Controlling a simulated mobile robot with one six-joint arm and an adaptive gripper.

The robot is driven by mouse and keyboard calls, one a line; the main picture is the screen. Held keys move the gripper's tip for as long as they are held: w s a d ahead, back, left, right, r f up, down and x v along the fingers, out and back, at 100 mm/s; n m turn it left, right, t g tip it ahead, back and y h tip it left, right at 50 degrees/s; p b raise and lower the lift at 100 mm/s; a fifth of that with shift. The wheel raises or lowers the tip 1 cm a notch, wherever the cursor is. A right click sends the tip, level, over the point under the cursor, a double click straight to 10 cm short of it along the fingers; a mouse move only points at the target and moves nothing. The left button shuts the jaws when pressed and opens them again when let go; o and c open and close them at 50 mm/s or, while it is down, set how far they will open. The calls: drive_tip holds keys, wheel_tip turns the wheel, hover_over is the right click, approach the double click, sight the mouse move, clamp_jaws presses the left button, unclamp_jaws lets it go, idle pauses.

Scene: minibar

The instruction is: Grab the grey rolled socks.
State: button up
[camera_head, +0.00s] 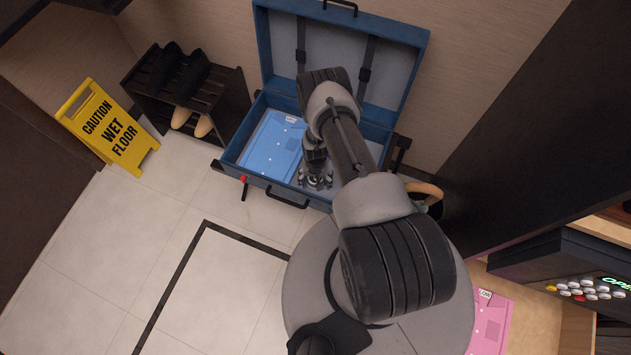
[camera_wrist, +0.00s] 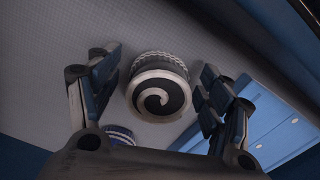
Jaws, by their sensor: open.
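The grey rolled socks (camera_wrist: 158,92), with a dark and light spiral end and a ribbed edge, lie on the suitcase's grey lining in the wrist view. My gripper (camera_wrist: 161,78) is open, with one finger on either side of the socks and gaps between. In the head view my gripper (camera_head: 316,180) points down inside the open blue suitcase (camera_head: 262,184). The socks cannot be made out there, under my gripper and arm.
A blue and white striped roll (camera_wrist: 119,134) lies close by, partly hidden by my gripper. A folded light-blue garment (camera_head: 270,144) fills the suitcase's left side. The raised lid (camera_head: 400,75) stands behind. A shoe rack (camera_head: 228,95) and yellow floor sign (camera_head: 108,130) stand left.

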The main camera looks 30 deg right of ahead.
drive_tip(key=shift+f, duration=0.4)
drive_tip(key=shift+r, duration=0.1)
drive_tip(key=shift+c, duration=0.4)
drive_tip(key=c, duration=1)
drive_tip(key=shift+r, duration=0.1)
drive_tip(key=shift+c, duration=0.3)
